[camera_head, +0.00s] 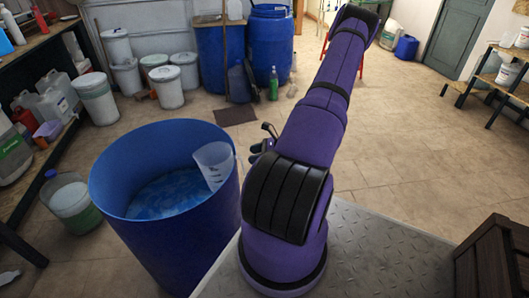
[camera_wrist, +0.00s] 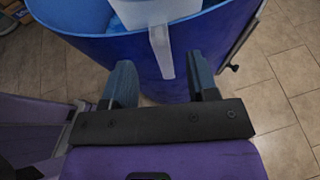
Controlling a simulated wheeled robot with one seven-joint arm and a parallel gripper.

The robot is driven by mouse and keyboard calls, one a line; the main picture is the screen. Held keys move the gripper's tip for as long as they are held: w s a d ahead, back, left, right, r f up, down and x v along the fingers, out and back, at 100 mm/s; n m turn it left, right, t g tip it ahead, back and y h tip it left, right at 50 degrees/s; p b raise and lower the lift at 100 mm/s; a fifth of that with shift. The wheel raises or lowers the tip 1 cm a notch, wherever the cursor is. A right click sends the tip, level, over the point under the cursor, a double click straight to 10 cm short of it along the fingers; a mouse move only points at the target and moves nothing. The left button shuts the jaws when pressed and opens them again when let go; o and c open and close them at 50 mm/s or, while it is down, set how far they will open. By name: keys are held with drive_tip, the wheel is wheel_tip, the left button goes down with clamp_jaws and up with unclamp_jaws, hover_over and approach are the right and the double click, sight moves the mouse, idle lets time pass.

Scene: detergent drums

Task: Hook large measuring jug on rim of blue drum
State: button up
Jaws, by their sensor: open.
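The large measuring jug (camera_head: 213,164) is translucent with faint markings. It sits just inside the right rim of the blue drum (camera_head: 150,240), tilted, above the blue contents. In the wrist view the jug (camera_wrist: 140,14) is at the top, with its pale handle (camera_wrist: 161,52) outside the drum wall (camera_wrist: 85,55), so the rim passes between body and handle. My gripper (camera_wrist: 162,65) is open, one finger on each side of the handle, with gaps visible. In the head view my arm mostly hides the gripper. Contact between handle and wall is unclear.
Shelves and several white buckets line the left side. More blue drums (camera_head: 270,45) stand at the back. A dark wooden crate (camera_head: 495,260) is at lower right.

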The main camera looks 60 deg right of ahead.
drive_tip(key=shift+x, duration=2.55)
clamp_jaws()
